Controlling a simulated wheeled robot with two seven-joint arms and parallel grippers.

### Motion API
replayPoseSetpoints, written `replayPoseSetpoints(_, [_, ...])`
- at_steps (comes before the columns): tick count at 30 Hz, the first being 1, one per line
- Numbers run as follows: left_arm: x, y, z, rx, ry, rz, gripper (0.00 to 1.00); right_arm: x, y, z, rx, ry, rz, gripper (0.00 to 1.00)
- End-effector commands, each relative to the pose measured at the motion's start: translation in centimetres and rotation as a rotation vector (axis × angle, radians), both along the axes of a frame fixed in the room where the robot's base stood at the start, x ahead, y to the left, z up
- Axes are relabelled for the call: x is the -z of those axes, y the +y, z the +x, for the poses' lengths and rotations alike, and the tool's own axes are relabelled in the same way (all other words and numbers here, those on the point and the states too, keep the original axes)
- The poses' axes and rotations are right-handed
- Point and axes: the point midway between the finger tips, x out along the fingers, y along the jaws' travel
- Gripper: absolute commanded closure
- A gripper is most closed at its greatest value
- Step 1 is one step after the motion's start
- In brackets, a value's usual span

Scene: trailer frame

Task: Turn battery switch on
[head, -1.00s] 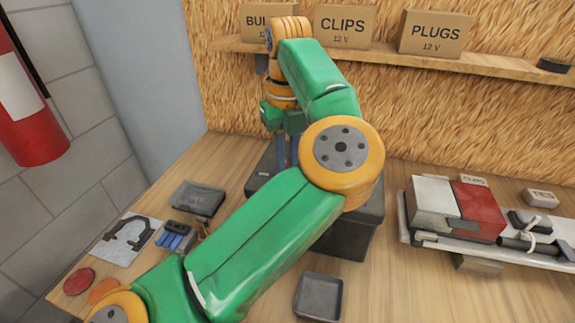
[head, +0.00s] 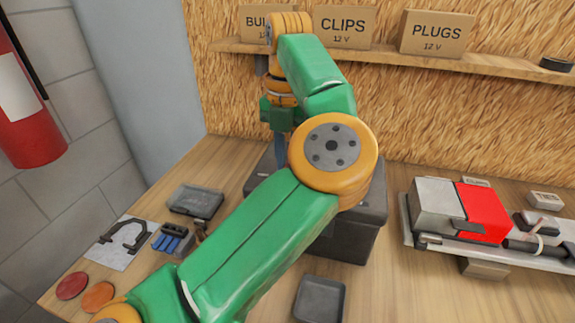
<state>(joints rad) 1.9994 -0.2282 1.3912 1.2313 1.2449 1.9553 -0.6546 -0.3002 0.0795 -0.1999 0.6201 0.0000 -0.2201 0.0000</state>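A dark grey battery box (head: 352,238) stands on the bench, largely covered by my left arm. I cannot make out the battery switch; the arm and gripper hide much of the box top. My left gripper (head: 281,162) points down at the back left part of the box top, its narrow blue-grey fingers close to it or touching it. Whether the fingers are open or shut cannot be told. My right gripper is not in view. On the right, a lamp with a white part (head: 437,205) and a bright red part (head: 484,212) sits on a metal rail (head: 410,235).
A dark case (head: 195,200), blue-tipped connectors (head: 172,241), a sheet with a black bracket (head: 123,242) and red (head: 72,286) and orange (head: 98,296) discs lie left. A shallow tray (head: 320,299) lies in front. A shelf (head: 490,66) with cartons runs behind.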

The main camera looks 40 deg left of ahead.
Motion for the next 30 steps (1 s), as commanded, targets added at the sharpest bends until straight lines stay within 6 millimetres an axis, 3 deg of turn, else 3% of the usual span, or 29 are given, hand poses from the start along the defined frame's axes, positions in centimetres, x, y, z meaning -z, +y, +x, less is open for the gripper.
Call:
replayPoseSetpoints(2, [0.0, 0.0, 0.0, 0.0, 0.0, -0.001, 1.0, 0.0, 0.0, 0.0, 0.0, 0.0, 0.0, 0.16])
replayPoseSetpoints(3, [0.0, 0.0, 0.0, -0.001, 0.0, -0.001, 0.75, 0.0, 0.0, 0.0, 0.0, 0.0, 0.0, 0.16])
replayPoseSetpoints(6, [0.0, 0.0, 0.0, -0.002, 0.0, -0.001, 0.48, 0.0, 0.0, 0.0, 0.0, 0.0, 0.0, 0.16])
replayPoseSetpoints(17, [-0.4, 0.0, 0.0, -0.004, 0.0, 0.0, 0.48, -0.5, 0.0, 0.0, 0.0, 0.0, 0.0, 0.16])
replayPoseSetpoints(30, [-5.5, 0.0, 0.0, -0.005, 0.0, 0.0, 0.48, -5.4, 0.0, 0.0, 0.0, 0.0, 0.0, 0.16])
